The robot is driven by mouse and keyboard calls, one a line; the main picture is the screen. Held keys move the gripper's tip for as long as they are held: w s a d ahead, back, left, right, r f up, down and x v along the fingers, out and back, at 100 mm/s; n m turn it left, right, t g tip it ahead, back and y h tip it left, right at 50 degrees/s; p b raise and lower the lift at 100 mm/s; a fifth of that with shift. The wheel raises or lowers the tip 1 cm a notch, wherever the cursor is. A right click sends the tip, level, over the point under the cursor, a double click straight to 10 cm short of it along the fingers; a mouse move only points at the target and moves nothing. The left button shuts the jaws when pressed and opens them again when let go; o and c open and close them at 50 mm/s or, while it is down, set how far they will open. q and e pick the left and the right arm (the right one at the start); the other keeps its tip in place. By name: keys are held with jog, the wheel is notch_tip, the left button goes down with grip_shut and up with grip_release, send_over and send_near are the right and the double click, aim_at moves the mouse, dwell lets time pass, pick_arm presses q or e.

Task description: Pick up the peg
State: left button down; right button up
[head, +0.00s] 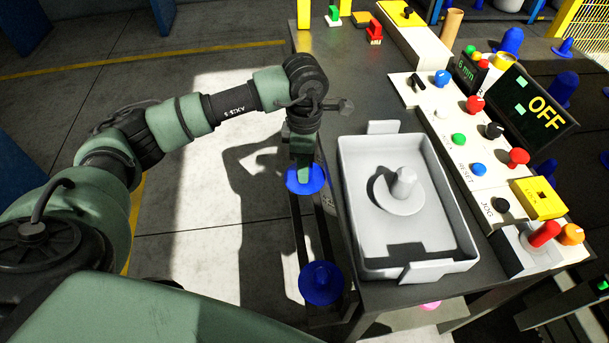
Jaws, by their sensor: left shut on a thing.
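My left gripper (304,172) points down just left of the table's edge. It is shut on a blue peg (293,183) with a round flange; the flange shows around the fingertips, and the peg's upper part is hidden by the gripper. A second blue flanged peg (321,281) is lower in the picture, beside the table. A pale grey flanged peg (404,184) stands upright in the grey tray (459,267) on the table. My right gripper is not in view.
The dark table (352,88) carries a control panel (449,128) with coloured knobs and a display reading OFF (545,112) along its right side. Small coloured blocks are at the far end. More blue pegs stand at right. The floor left of the table is clear.

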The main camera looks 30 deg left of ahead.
pick_arm(q)
jog(key=s+d, duration=1.1)
jog(key=s, duration=0.3)
jog(key=shift+s, duration=0.2)
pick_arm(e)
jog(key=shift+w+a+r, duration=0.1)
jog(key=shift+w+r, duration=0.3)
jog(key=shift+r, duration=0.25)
pick_arm(q)
jog(key=shift+a, duration=0.1)
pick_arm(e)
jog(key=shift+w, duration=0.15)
